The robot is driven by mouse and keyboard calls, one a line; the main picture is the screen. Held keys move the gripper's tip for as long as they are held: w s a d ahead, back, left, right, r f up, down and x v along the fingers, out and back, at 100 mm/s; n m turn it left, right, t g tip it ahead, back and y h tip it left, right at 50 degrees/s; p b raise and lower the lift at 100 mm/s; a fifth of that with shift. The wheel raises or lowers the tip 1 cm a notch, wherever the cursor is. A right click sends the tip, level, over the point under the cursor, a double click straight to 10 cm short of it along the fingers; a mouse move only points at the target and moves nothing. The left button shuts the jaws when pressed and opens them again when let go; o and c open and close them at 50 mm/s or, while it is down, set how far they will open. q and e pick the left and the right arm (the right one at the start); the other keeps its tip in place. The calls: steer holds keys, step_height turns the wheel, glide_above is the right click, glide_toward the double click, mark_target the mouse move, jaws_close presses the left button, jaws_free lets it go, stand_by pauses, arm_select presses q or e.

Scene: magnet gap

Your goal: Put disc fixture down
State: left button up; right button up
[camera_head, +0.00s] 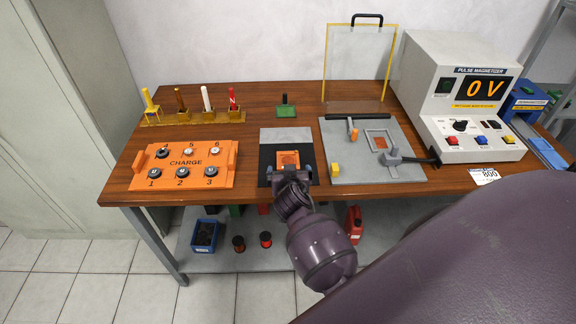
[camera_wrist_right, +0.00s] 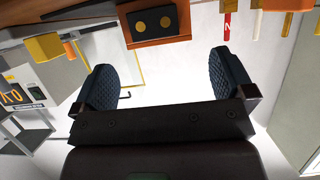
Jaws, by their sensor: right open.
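The orange disc fixture (camera_head: 288,158) sits on a black mat (camera_head: 267,158) near the table's front edge, in the middle of the head view. In the right wrist view the disc fixture (camera_wrist_right: 157,32) is at the top, with a black plate bearing two gold-coloured discs (camera_wrist_right: 153,20). My right gripper (camera_head: 290,170) is at the near side of the fixture. It also shows in the right wrist view (camera_wrist_right: 163,62), with its two fingers spread apart and nothing between them below the fixture. Contact cannot be told. My left gripper is not in view.
The orange CHARGE board (camera_head: 220,172) lies left of the mat. A grey plate (camera_head: 345,168) with a yellow block lies right of it. The pulse magnetizer (camera_head: 465,95), reading 0 V, stands at the right. Coloured posts (camera_head: 206,100) stand in a rack at the back left.

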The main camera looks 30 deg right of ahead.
mark_target(288, 161)
steer(key=shift+x, duration=3.25)
steer(key=shift+r, duration=0.15)
steer(key=c, duration=1.4)
